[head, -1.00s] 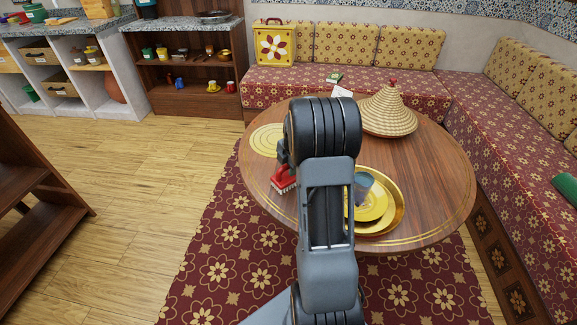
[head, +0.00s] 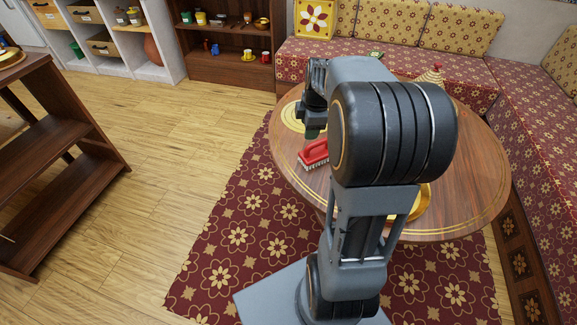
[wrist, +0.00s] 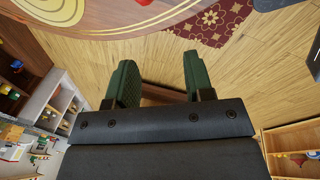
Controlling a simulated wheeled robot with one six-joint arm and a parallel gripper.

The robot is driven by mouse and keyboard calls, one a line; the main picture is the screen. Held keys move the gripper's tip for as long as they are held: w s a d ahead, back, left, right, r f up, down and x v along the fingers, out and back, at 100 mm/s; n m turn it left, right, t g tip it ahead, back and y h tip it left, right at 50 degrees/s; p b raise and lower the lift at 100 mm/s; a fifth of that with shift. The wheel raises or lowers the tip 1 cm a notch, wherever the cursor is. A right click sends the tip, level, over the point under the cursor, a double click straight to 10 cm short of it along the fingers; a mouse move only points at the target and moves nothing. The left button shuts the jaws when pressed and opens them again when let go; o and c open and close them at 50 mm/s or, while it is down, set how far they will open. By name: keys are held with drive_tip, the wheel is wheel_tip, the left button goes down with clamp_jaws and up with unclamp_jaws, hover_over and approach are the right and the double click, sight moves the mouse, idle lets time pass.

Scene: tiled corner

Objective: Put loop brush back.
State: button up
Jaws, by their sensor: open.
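The brush (head: 314,154), with a red looped handle and pale bristles, lies on the round wooden table (head: 470,185) near its left edge. My gripper (head: 312,132) hangs just behind and above the brush in the head view, apart from it as far as I can tell. In the wrist view its two green fingers (wrist: 160,80) are spread with nothing between them. A small red bit at that view's top edge may be the brush; too little shows to be sure.
A yellow round mat (head: 291,116) lies by my gripper. My arm hides much of the table, including most of a gold plate (head: 424,203) and the woven cone lid (head: 432,76). A wooden shelf (head: 75,190) stands left, with clear floor (head: 190,150) between.

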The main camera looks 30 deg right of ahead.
drive_tip(key=s+a+m, duration=1.3)
drive_tip(key=a+m, duration=0.1)
drive_tip(key=a, duration=0.2)
drive_tip(key=shift+s+f+t, duration=0.15)
drive_tip(key=shift+t, duration=0.15)
wheel_tip(320, 180, up, 16)
drive_tip(key=p, duration=1.4)
drive_tip(key=shift+a+t, duration=0.15)
drive_tip(key=shift+t, duration=0.15)
